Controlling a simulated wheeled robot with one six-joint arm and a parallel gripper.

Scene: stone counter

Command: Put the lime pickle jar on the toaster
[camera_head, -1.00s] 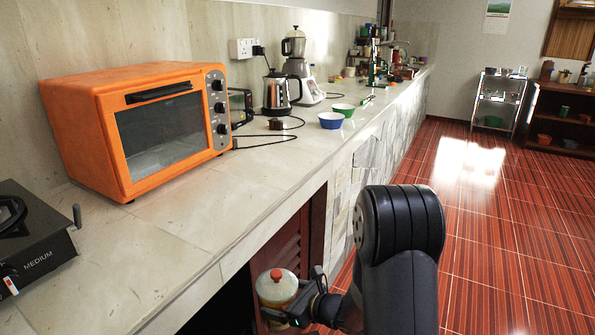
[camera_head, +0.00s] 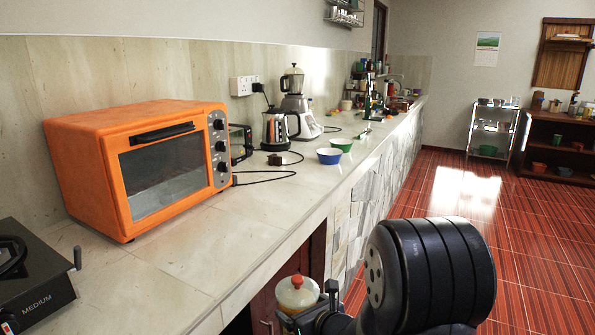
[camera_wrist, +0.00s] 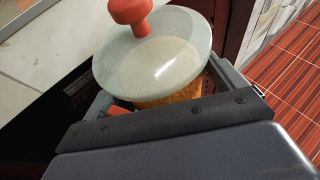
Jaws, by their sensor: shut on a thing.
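The lime pickle jar (camera_head: 297,294) has a pale round lid with a red knob and orange-brown contents. It shows close up in the wrist view (camera_wrist: 163,55), upright or nearly so. My gripper (camera_head: 305,318) is shut around the jar's body, below the lid, in front of the counter's edge. The lid hides most of the jar's body and the fingertips in the wrist view. The orange toaster (camera_head: 140,165) is a boxy oven with a glass door and dark knobs. It stands on the counter at the left, well apart from the jar, with a flat, bare top.
The stone counter (camera_head: 190,245) is clear in front of the toaster. A black gas stove (camera_head: 30,275) sits at the near left. A kettle (camera_head: 277,130), a blue bowl (camera_head: 329,156) and a green bowl (camera_head: 341,144) stand farther along. A cable lies right of the toaster.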

